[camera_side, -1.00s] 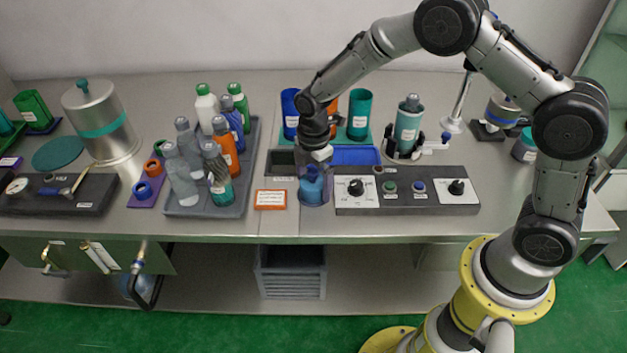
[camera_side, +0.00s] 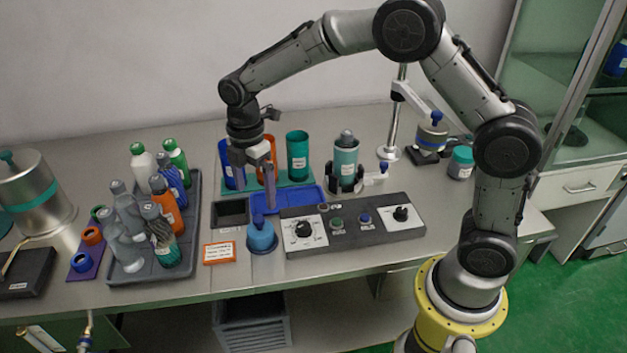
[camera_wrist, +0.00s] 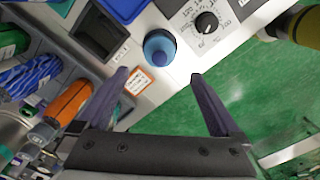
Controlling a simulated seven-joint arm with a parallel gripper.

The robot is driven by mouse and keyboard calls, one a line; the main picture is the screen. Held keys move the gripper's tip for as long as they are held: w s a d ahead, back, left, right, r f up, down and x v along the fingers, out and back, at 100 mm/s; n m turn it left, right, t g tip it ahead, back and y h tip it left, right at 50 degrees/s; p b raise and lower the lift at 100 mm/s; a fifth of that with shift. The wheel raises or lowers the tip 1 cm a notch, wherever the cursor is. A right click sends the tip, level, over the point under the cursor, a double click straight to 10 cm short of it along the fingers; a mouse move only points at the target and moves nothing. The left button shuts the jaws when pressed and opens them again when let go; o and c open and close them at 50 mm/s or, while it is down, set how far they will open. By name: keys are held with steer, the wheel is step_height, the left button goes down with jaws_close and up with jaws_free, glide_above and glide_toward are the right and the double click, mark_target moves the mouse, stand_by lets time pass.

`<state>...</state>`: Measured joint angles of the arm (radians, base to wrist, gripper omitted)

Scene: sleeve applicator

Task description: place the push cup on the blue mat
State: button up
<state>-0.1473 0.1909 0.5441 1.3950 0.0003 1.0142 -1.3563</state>
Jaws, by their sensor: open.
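The push cup looks like a blue cup with a round knob on top (camera_side: 261,237). It stands upright on the bench near the front edge, in front of the blue mat (camera_side: 309,194) and off it. In the wrist view the cup (camera_wrist: 158,50) shows from above, just beyond the fingertips. My gripper (camera_side: 253,196) is open and empty, raised above the bench behind the cup. In the wrist view its two fingers (camera_wrist: 160,76) are spread wide with nothing between them. The gripper hides part of the mat's left side in the side view.
A dark square tray (camera_side: 230,212) lies left of the mat. A control panel (camera_side: 352,241) with knobs is right of the cup. An orange-edged label (camera_side: 220,252) lies to its left. Upright coloured tubes (camera_side: 297,150) stand behind the mat. A grey tray (camera_side: 132,266) holds several bottles.

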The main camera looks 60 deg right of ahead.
steer(key=s+d+r+m+t, duration=0.35)
steer(key=s+r+m, duration=0.55)
steer(key=s+r, duration=0.4)
steer(key=s+d+m+t, duration=0.2)
steer(key=s+m, duration=0.6)
steer(key=s, duration=0.6)
steer(key=shift+d+f, duration=0.4)
steer(key=shift+d, duration=0.1)
